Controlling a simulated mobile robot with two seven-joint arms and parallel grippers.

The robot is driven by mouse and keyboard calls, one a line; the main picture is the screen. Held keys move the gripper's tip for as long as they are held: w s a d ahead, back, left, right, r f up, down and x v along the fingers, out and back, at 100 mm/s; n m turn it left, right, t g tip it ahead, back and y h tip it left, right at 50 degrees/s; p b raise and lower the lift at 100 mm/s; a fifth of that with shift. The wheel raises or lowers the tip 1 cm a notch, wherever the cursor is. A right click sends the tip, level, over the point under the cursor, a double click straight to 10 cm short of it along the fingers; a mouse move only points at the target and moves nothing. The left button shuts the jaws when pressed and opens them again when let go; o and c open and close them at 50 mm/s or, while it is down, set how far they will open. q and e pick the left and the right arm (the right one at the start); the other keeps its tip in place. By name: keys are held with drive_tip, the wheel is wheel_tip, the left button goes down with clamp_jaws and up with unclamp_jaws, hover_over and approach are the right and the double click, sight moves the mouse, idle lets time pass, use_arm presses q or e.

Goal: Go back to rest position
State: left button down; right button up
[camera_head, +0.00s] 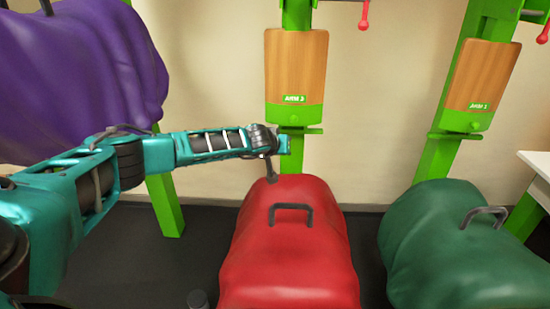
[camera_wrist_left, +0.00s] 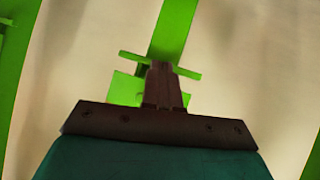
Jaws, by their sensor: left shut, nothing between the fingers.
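My teal left arm comes in from the left in the head view. Its left gripper (camera_head: 271,178) hangs just above the back edge of the red saddle (camera_head: 290,250), near the dark handle (camera_head: 291,212) on its top. Whether it touches the red saddle I cannot tell. In the left wrist view the gripper's fingers (camera_wrist_left: 164,72) are together and hold nothing, with a green post and crossbar behind them. My right gripper is in no view.
A dark green saddle (camera_head: 435,245) sits at the right. A purple saddle (camera_head: 75,80) is up at the left, behind my arm. Green posts (camera_head: 437,165) with wooden panels (camera_head: 296,65) stand behind. A white table (camera_head: 538,170) shows at the right edge.

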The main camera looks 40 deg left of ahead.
use_arm(q)
drive_tip(key=shift+s+d+f, duration=0.2)
drive_tip(key=shift+s+f, duration=0.05)
drive_tip(key=shift+s, duration=0.5)
drive_tip(key=shift+s+d+f, duration=0.2)
drive_tip(key=shift+s, duration=0.55)
drive_tip(key=shift+s+d+f, duration=0.2)
drive_tip(key=shift+s+f, duration=0.05)
drive_tip(key=shift+s, duration=0.5)
